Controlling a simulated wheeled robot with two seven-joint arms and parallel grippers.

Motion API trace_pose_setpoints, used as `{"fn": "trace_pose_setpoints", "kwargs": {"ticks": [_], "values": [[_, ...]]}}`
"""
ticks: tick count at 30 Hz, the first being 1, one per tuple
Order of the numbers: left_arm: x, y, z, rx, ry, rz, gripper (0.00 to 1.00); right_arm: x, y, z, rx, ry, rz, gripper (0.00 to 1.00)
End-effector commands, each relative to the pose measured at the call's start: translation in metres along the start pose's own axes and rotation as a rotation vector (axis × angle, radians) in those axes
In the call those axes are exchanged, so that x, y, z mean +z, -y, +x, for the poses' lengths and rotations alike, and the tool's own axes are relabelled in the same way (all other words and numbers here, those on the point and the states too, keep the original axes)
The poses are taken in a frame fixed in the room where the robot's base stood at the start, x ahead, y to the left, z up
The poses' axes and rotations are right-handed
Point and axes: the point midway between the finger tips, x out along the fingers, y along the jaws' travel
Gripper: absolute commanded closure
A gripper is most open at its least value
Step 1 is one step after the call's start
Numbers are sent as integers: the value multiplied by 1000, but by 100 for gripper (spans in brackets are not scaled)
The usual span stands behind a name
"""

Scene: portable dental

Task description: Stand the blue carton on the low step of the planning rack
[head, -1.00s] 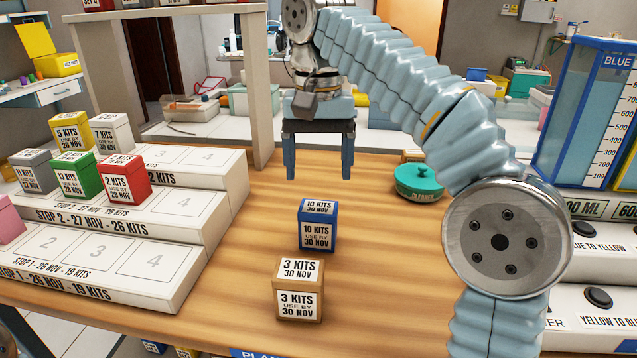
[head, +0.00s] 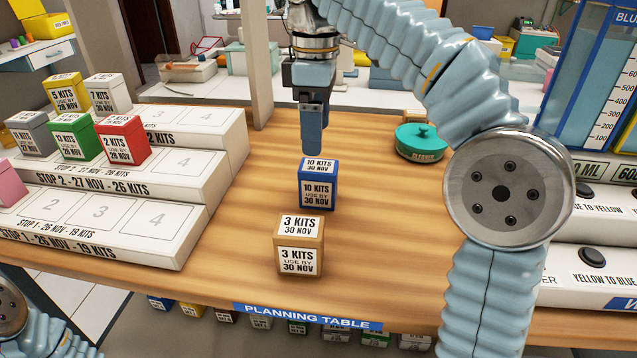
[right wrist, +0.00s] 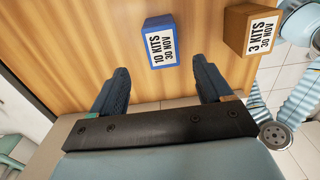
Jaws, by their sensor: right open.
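The blue carton (head: 318,186), labelled 10 kits, 30 Nov, stands upright on the wooden table behind a tan carton. My right gripper (head: 313,150) points down above and just behind the blue carton, seen edge-on in the head view. In the right wrist view the right gripper (right wrist: 165,85) is open and empty, with the blue carton (right wrist: 160,42) beyond its fingertips, apart from them. The planning rack (head: 185,238) is at the left; its low step has flat numbered places and a pink carton at its left end. My left gripper is not seen; only part of an arm shows at the lower left.
The tan carton (head: 299,246), 3 kits, stands close in front of the blue one. A teal lidded pot (head: 420,143) is at the right. Grey, green, red, yellow and white cartons stand on the upper rack steps. Bare table lies between rack and cartons.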

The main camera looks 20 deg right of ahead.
Motion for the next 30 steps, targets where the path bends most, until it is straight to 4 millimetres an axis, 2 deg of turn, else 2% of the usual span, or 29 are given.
{"fn": "trace_pose_setpoints", "kwargs": {"ticks": [2, 9, 16, 22, 25, 30], "values": [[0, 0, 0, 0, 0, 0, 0, 1, 1, 5, 4, 1, 1, 21], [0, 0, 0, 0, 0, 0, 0, 1, 2, 51, 5, 3, 0, 21], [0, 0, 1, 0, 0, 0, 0, 2, 2, 70, 5, 1, 1, 21], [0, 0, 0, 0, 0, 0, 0, 5, 4, 102, 5, 2, 1, 21], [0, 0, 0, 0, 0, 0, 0, 4, 3, 111, 5, 1, 1, 21], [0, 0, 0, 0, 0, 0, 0, 4, 3, 113, 6, 0, 1, 21]]}}
